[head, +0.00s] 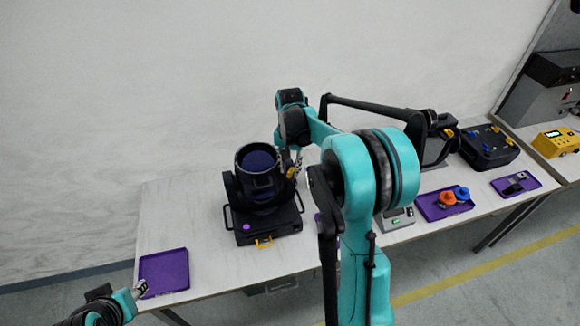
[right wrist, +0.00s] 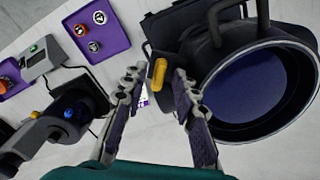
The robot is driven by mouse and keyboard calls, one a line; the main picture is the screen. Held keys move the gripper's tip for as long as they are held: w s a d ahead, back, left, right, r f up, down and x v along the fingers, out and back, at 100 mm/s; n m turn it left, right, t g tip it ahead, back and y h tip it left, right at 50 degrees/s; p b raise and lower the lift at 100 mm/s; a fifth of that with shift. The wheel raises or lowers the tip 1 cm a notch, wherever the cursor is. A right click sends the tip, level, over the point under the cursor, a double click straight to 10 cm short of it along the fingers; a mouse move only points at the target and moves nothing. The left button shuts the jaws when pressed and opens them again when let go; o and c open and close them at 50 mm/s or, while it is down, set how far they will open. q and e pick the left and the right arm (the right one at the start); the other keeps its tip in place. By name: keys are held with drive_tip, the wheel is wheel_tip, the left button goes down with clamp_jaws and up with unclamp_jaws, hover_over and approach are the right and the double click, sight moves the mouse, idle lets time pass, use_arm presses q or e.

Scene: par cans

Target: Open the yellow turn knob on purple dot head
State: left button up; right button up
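The purple dot head (head: 258,200) is a black moving-head lamp with a dark blue lens, standing on the table with a purple dot (head: 246,227) on its base. It also shows in the right wrist view (right wrist: 215,100). The yellow turn knob (right wrist: 158,74) is on its side, and it shows small in the head view (head: 291,172). My right gripper (right wrist: 157,92) is open, its two fingers on either side of the knob in the picture; I cannot tell if they touch it. My left gripper (head: 141,289) is at the lower left by a purple tray; its opening is unclear.
The empty purple tray (head: 175,268) lies at the table's left end. Right of my right arm stand another black lamp (head: 437,140), a purple tray with orange and blue items (head: 430,211), a black case (head: 487,147) and a yellow box (head: 556,142).

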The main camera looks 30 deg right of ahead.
wheel_tip(320, 180, up, 12)
idle(0.5)
idle(0.3)
drive_tip(key=s+a+f+n+t+b, duration=0.3)
drive_tip(key=s+a+f+n+b, duration=0.2)
drive_tip(key=s+f, duration=0.5)
drive_tip(key=s+a+f+n+t+b, duration=0.4)
drive_tip(key=s+a+f+b, duration=0.5)
drive_tip(key=s+f+b, duration=0.1)
drive_tip(key=shift+a+f+n, duration=0.4)
drive_tip(key=shift+f, duration=0.15)
